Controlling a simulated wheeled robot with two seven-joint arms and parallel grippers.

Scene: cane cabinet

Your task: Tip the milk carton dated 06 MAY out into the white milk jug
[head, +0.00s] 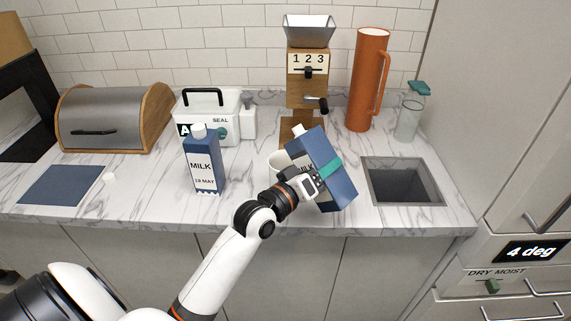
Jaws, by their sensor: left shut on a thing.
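My left gripper (313,184) is shut on a blue milk carton (337,182) with a teal band around it. The carton is tilted, its white cap (298,130) up and to the left. Part of its MILK label shows; its date is hidden behind the gripper. The white jug (277,161) is mostly hidden behind the gripper and the carton, just left of the carton. I see no stream of milk. A second milk carton (203,165), blue and white, stands upright to the left; its date looks like 13 MAY. My right gripper is not in view.
A sink opening (402,182) lies right of the held carton. A bread bin (115,118) and blue mat (62,185) are left.

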